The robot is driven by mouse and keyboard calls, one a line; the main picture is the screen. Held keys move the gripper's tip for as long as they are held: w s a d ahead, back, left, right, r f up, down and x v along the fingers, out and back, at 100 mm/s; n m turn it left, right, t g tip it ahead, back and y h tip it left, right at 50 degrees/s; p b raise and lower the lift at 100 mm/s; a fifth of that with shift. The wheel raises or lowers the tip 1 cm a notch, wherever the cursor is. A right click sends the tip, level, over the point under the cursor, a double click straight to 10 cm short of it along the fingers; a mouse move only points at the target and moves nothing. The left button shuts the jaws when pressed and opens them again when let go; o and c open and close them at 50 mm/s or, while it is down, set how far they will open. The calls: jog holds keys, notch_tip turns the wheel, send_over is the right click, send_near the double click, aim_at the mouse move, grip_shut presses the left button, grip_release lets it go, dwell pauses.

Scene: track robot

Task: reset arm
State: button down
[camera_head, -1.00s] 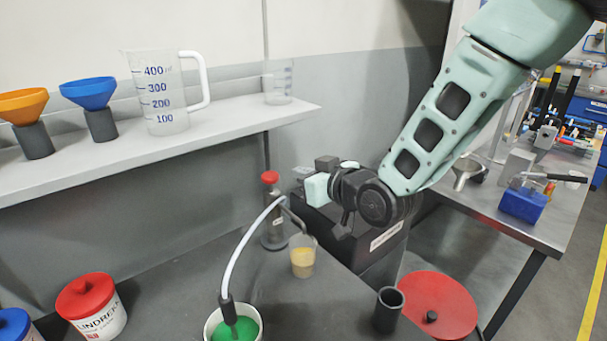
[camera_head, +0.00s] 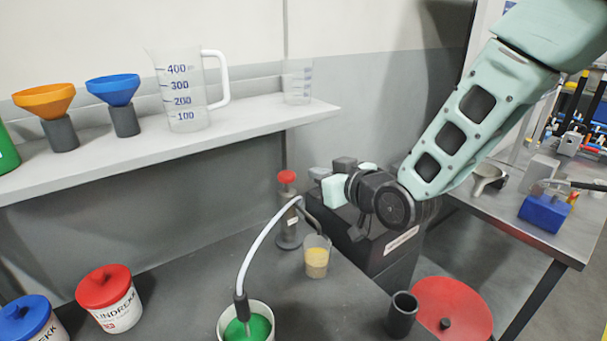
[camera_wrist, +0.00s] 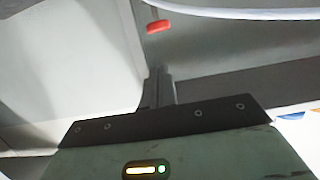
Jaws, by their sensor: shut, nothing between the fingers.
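My arm comes in from the upper right in the head view. Its wrist is bent above the dark counter, near a dark box-shaped unit (camera_head: 378,245). The fingertips cannot be made out there. In the wrist view my gripper (camera_wrist: 161,75) shows as two grey fingers close together with nothing between them. It is shut and empty. A red cap (camera_wrist: 158,26) lies beyond the fingertips in that view, apart from them.
A red-capped bottle (camera_head: 288,215), a beaker with yellowish contents (camera_head: 316,260), and a white hose (camera_head: 262,235) running into a green-filled pot (camera_head: 247,325) stand near the wrist. A shelf (camera_head: 230,128) holds funnels and a measuring jug (camera_head: 181,95). A dark cup (camera_head: 401,315) stands front right.

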jog(key=s+d+g+h, duration=0.2)
jog(key=s+d+g, duration=0.1)
jog(key=s, duration=0.8)
jog(key=s+d+f+g+h, duration=0.1)
jog(key=s+d+g+h, duration=0.2)
jog(key=s, duration=0.7)
jog(key=s+d+f+n+g+h, duration=0.1)
jog(key=s+d+g+h, duration=0.1)
jog(key=s+g, duration=0.4)
jog(key=s+d, duration=0.1)
jog(key=s, duration=0.4)
jog(key=shift+s+g+h, duration=0.3)
jog(key=shift+h, duration=0.1)
